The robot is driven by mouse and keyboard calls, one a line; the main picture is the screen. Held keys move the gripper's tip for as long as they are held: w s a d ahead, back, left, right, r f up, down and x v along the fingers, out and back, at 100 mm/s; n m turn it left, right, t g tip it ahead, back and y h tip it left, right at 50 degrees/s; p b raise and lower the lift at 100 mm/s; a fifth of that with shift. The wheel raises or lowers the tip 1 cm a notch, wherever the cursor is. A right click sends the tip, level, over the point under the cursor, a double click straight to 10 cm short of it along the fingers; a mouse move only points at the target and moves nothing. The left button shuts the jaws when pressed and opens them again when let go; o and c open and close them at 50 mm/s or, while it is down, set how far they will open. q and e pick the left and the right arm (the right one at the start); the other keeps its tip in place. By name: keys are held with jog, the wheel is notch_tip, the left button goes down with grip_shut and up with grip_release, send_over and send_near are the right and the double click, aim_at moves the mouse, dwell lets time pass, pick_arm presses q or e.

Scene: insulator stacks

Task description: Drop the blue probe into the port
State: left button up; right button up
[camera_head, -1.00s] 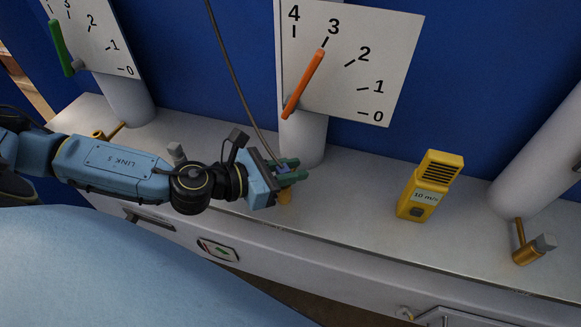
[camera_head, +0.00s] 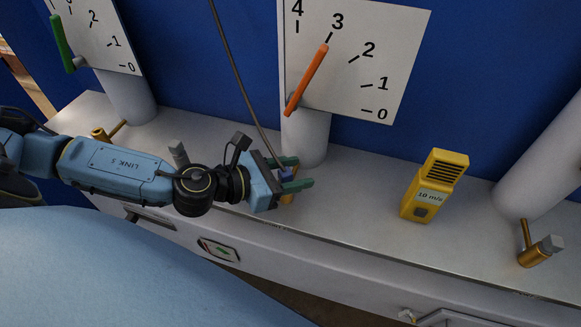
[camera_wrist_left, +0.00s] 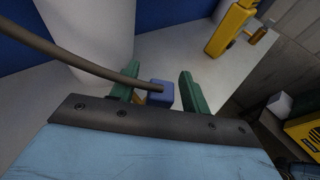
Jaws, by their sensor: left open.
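The blue probe (camera_head: 286,174) is a small blue block on the end of a dark cable (camera_head: 240,85). It sits between the green fingers of my left gripper (camera_head: 297,173), over a brass-coloured fitting (camera_head: 287,197) in front of the middle white column. In the left wrist view the probe (camera_wrist_left: 161,94) stands between the two open fingers (camera_wrist_left: 162,92), with space on its right side. The gripper is open. The port's opening is hidden by the probe and fingers. My right gripper is not seen.
A brass valve (camera_head: 535,250) is at the far right. A dial board with an orange pointer (camera_head: 307,80) is behind. The bench between gripper and meter is clear.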

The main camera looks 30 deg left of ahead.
aim_at(279, 176)
pick_arm(q)
jog(key=b+v, duration=0.2)
jog(key=v, duration=0.5)
jog(key=shift+s+a+b, duration=0.15)
jog(key=shift+s+b, duration=0.15)
jog(key=shift+b, duration=0.1)
jog(key=shift+r+p+v, duration=0.2)
jog(key=shift+p+v, duration=0.7)
jog(key=shift+v, duration=1.95)
